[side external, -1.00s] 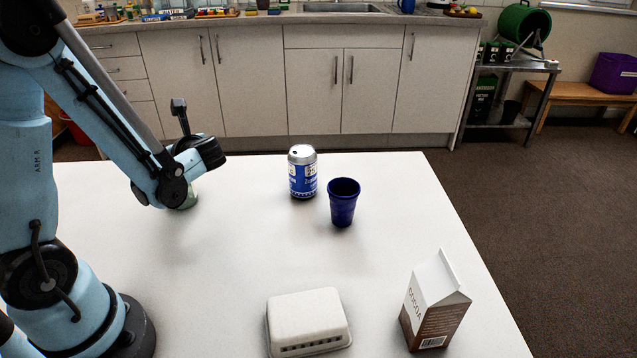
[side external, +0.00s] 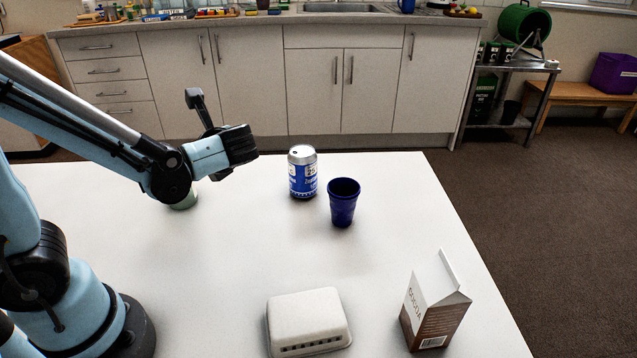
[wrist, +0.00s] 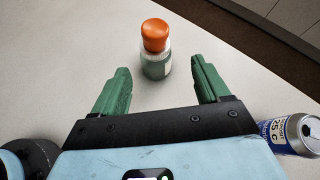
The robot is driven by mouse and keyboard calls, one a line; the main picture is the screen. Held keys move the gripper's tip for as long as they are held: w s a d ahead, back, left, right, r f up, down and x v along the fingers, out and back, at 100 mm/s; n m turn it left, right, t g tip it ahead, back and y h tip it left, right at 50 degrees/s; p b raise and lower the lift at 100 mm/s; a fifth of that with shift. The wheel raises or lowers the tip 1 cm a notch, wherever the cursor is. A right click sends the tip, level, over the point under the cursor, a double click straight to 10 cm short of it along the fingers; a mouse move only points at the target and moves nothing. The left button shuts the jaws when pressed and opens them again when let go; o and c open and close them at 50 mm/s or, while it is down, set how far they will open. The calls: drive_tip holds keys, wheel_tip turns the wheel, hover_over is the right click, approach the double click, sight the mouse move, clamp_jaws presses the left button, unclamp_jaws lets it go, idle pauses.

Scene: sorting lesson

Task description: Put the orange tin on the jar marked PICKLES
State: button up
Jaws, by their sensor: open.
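In the wrist view a greenish jar (wrist: 155,66) with a pale label stands upright on the table, with a rounded orange top (wrist: 155,34). I cannot read the label or tell whether the orange part is a lid or a separate tin. No other orange tin shows on the table. My gripper (wrist: 160,64) is open and empty, its two green fingers spread on either side of the line to the jar, the jar lying ahead of and between the tips. In the side view the jar (side external: 183,200) is mostly hidden behind my arm.
A blue and silver can (side external: 303,174) stands right of my gripper, with a dark blue cup (side external: 343,203) beside it. A white lidded box (side external: 308,320) and a cocoa carton (side external: 434,308) stand at the front. The middle of the white table (side external: 225,260) is clear.

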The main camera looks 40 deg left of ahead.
drive_tip(key=w+d+n+t+h, duration=0.1)
drive_tip(key=d+n+t+h, duration=0.5)
drive_tip(key=d+n+h, duration=0.5)
drive_tip(key=n+h, duration=0.1)
drive_tip(key=n, duration=0.4)
drive_tip(key=shift+d+n+t, duration=0.3)
drive_tip(key=shift+d+n, duration=0.1)
